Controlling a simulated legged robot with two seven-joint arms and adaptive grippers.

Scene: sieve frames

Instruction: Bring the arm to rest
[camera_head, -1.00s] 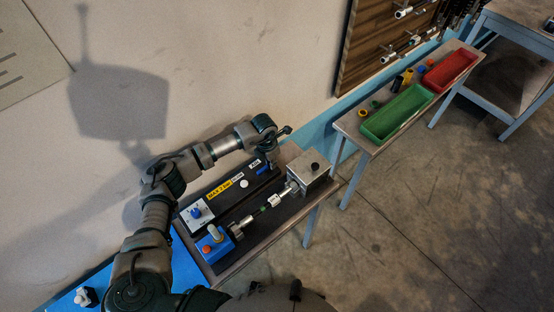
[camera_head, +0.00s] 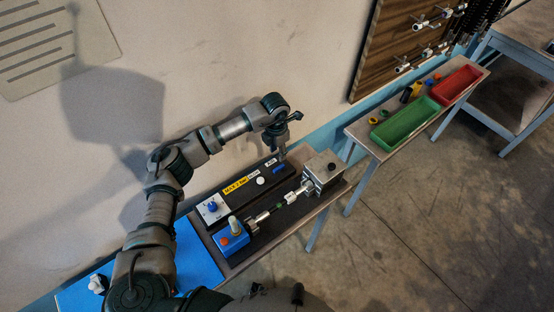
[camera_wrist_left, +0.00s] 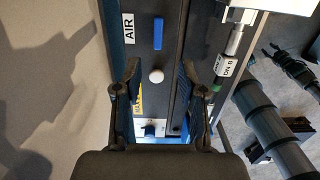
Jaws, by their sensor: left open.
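My left arm reaches in from the left in the head view, bent at the elbow. Its gripper (camera_head: 281,152) hangs downward over the far end of the dark control panel (camera_head: 240,203), by the blue lever (camera_head: 278,169). In the left wrist view the two fingers (camera_wrist_left: 160,100) are spread wide, with nothing between them. Below and between them show a white button (camera_wrist_left: 156,76) and a blue knob (camera_wrist_left: 150,131) on the panel; the blue lever (camera_wrist_left: 158,33) beside the AIR label lies farther out. The gripper appears raised above the panel. My right gripper is not in view.
The wall is close behind. Green (camera_head: 408,124) and red trays (camera_head: 459,84) stand on another bench to the right.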

